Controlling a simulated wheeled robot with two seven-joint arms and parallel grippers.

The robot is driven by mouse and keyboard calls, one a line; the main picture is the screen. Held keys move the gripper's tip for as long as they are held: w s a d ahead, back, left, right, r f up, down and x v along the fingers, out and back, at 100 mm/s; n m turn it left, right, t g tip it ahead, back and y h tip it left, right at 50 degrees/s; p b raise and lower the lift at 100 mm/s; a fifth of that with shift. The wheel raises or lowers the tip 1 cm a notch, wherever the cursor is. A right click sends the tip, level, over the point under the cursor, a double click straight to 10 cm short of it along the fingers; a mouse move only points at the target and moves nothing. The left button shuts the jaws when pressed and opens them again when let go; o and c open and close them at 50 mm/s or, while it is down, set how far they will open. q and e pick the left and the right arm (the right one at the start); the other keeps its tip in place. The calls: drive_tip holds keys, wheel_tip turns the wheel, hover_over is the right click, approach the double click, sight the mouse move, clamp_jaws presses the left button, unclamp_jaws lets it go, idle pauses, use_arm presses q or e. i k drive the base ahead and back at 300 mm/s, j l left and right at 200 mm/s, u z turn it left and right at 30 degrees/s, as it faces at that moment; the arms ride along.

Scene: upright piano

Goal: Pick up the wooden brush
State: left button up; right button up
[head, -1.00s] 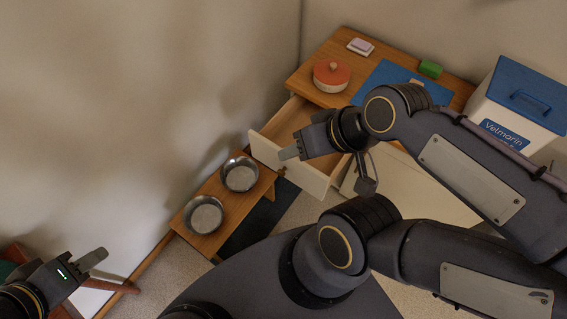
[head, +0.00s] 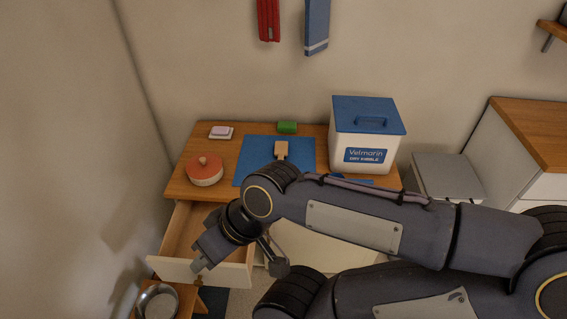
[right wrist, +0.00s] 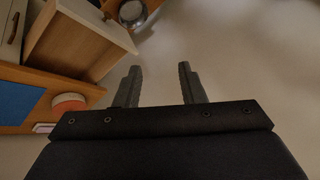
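A small light-wood piece, which looks like the wooden brush (head: 281,150), lies on the blue mat (head: 252,158) on the desk. My right arm passes in front of the mat's lower part, so I cannot tell whether more of the brush is hidden. My right gripper (head: 199,264) is in front of the open drawer, near its front panel and well apart from the brush. In the right wrist view its two fingers (right wrist: 158,84) are spread with nothing between them. The brush cannot be made out there. My left gripper is out of view.
The drawer (head: 178,268) stands pulled out below the desktop (head: 182,186). A red-lidded pot (head: 204,170), a soap dish (head: 221,132), a green block (head: 287,127) and a kibble bin (head: 362,135) stand around the mat. A metal bowl (head: 158,302) is below left.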

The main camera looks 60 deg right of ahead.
sight(281, 148)
drive_tip(key=z, duration=2.05)
drive_tip(key=i+l+u, duration=0.2)
drive_tip(key=i+l, duration=0.7)
drive_tip(key=u, duration=1.35)
drive_tip(key=l, duration=0.1)
